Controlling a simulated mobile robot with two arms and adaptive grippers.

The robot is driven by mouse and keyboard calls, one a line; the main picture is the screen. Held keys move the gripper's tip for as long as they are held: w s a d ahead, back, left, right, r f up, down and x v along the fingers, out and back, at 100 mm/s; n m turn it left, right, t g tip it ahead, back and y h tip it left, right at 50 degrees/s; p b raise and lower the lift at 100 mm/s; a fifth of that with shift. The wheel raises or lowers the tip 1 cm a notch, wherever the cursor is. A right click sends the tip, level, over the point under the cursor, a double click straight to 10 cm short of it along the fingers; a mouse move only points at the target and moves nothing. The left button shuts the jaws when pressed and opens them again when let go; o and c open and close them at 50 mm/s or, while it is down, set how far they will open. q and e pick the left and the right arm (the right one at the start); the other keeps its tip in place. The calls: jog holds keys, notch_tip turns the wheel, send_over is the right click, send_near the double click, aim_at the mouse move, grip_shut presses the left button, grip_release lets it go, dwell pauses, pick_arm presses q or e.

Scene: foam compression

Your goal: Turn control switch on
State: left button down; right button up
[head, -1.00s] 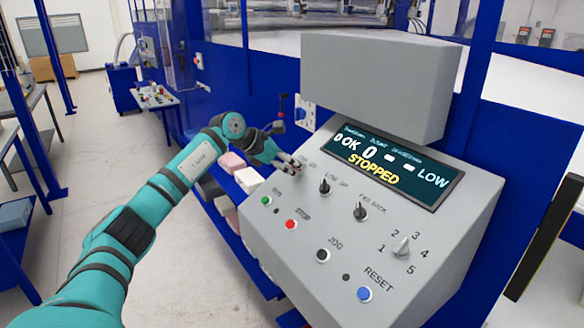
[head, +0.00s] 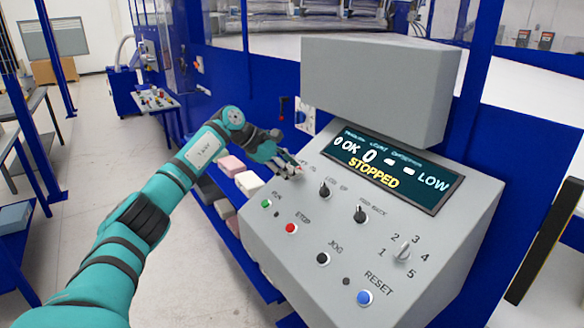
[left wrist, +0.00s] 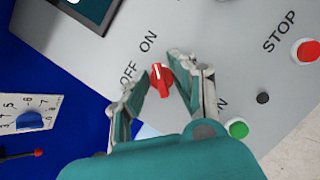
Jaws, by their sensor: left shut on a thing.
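The control switch is a red knob (left wrist: 161,80) on the grey panel, seen in the left wrist view with the words OFF and ON beside it. Its white line points up the picture, nearer ON than OFF. My left gripper (left wrist: 162,75) is shut on this knob, one finger on each side. In the head view my left gripper (head: 293,170) is at the upper left corner of the grey control panel (head: 300,255) and hides the knob. The display (head: 388,170) reads STOPPED. My right gripper is not in view.
Two black knobs (head: 324,190) (head: 360,213) sit right of my gripper. Below are a green button (head: 267,203), a red stop button (head: 291,228), a black jog button (head: 323,259) and a blue reset button (head: 364,297). Foam blocks (head: 248,183) lie left of the panel.

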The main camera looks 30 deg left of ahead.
pick_arm(q)
jog(key=c, duration=1.4)
grip_release()
jog(key=shift+a, duration=0.1)
jog(key=v, duration=1.2)
